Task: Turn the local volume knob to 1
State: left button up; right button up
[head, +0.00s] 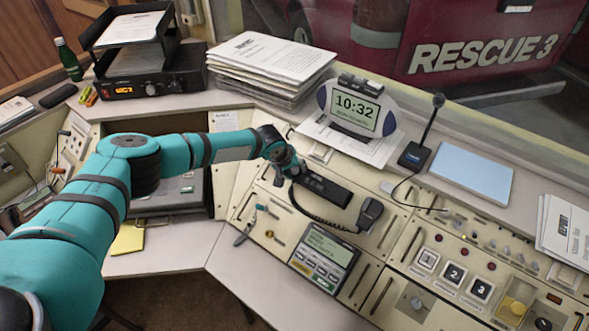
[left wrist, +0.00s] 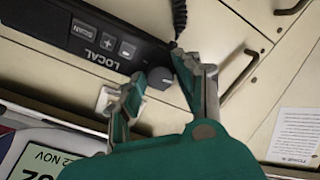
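The local volume knob (left wrist: 160,77) is a small dark grey round knob at the end of a black radio unit marked LOCAL (left wrist: 104,42). In the head view, the radio unit (head: 326,188) lies on the cream console, and my arm hides the knob. My left gripper (left wrist: 157,70) has its two fingers apart, one on each side of the knob. The knob is between the fingertips, with gaps that look small; I cannot tell whether either finger touches it. The knob's setting cannot be read. In the head view, my left gripper (head: 284,166) is at the radio's upper-left end. My right gripper is not in view.
A hand microphone (head: 370,213) with a coiled cord is beside the radio. A clock display (head: 355,106) and a desk microphone (head: 414,155) stand behind it. A phone-like panel (head: 324,257) and numbered buttons (head: 453,273) are nearer the front. Papers (head: 270,62) are stacked at the back.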

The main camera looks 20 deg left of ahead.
pick_arm(q)
grip_shut()
jog(key=shift+d, duration=0.1)
jog(key=shift+d+r+m+p, duration=0.1)
jog(key=shift+d+m+p, duration=0.2)
jog(key=shift+m, duration=0.1)
jog(key=shift+a+m, duration=0.25)
jog(key=shift+m, duration=0.35)
jog(key=m, duration=0.7)
jog(key=shift+t, duration=0.3)
jog(key=shift+m, duration=0.4)
jog(key=shift+a, duration=0.1)
